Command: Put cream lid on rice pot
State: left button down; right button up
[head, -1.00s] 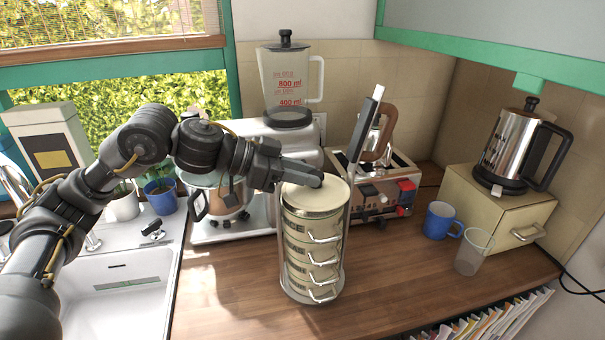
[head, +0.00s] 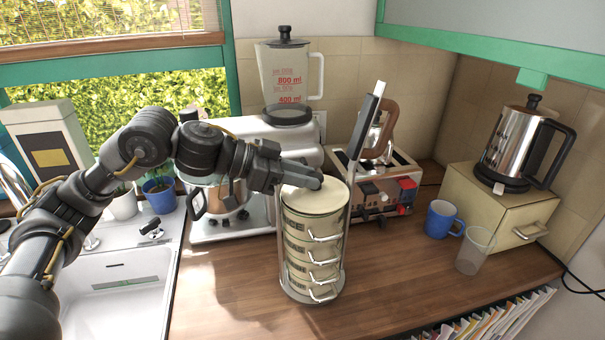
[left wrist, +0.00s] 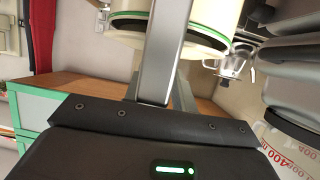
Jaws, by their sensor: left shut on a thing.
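A round cream lid (head: 312,198) lies flat across the top of a tall stack of cream tins (head: 303,250). My left gripper (head: 318,180) reaches in from the left over the lid and is shut at its upper side; the fingers hide the grip point. In the left wrist view a cream piece with a green and dark rim (left wrist: 205,25) shows close behind the grey finger. A metal pot with dark handles (head: 226,199) stands behind my forearm, partly hidden; I cannot tell whether this or the stack is the rice pot. My right gripper is out of view.
A toaster (head: 377,188) stands close behind the stack, with a blender (head: 288,80) further back. A blue mug (head: 441,219), a clear cup (head: 474,251) and a kettle (head: 514,147) on a cream box are at right. The wooden counter (head: 235,300) is free in front.

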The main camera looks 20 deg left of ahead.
pick_arm(q)
jog(key=c, duration=1.1)
grip_release()
jog(key=shift+o, duration=0.2)
jog(key=shift+a, duration=0.1)
jog(key=shift+s+a, duration=0.15)
jog(key=shift+a, duration=0.15)
jog(key=b+v, duration=0.3)
jog(key=v, duration=0.7)
jog(key=shift+r, duration=0.15)
